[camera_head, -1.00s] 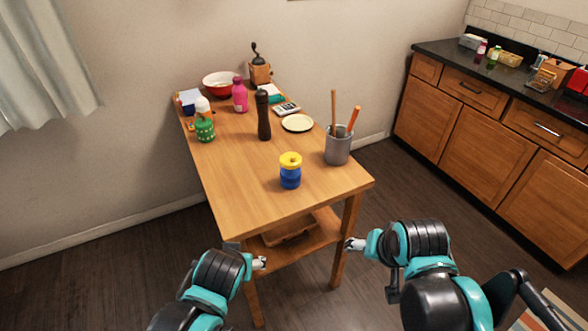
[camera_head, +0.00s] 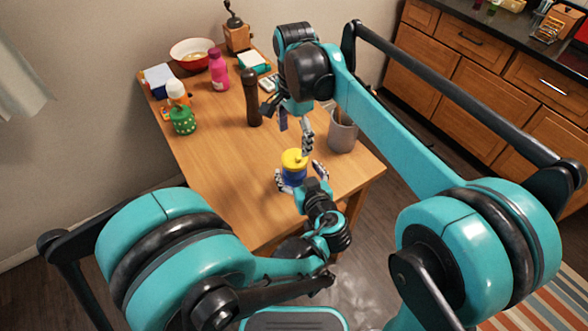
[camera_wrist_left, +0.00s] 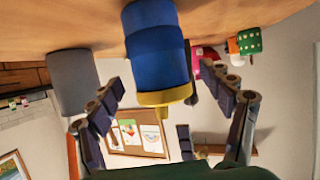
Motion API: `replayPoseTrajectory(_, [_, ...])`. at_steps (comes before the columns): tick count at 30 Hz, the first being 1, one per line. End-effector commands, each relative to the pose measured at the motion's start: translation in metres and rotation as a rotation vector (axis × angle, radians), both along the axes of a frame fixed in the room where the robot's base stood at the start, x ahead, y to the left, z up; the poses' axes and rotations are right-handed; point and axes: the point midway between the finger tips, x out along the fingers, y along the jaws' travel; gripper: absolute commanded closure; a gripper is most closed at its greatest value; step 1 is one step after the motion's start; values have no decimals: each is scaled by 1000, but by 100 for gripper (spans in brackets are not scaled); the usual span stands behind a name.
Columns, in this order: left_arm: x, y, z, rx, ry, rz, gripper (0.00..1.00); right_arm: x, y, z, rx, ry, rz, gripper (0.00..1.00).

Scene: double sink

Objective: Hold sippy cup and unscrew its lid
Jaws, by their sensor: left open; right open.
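The sippy cup is a blue cup (camera_head: 295,174) with a yellow lid (camera_head: 293,158), upright near the table's front edge. In the left wrist view the blue cup (camera_wrist_left: 156,50) appears upside down, lid (camera_wrist_left: 163,97) downward. My left gripper (camera_head: 300,176) is open, its fingers on either side of the cup; the wrist view shows a gap on the left. My right gripper (camera_head: 295,134) is open above and behind the lid, one fingertip close to the lid's top. I cannot tell whether it touches. My arms hide part of the table's front.
A grey utensil holder (camera_head: 342,134) stands close to the right. A dark pepper mill (camera_head: 252,98) stands behind. A green dotted cup (camera_head: 182,120), pink bottle (camera_head: 218,70) and red bowl (camera_head: 190,56) are farther back left. The table's left-front area (camera_head: 220,175) is clear.

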Motion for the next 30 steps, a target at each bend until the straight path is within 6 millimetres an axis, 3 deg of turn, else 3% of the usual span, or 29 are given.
replayPoseTrajectory(7, [27,9,-12,1,0,2,20,0,0,0,1,-1,0,22])
replayPoseTrajectory(18, [32,10,-14,0,1,-1,23,0,0,0,1,-1,1,22])
replayPoseTrajectory(27, [32,10,-14,1,1,0,100,0,0,0,1,-1,1,22])
replayPoseTrajectory(30, [32,10,-14,1,1,0,100,0,0,0,1,-1,-25,22])
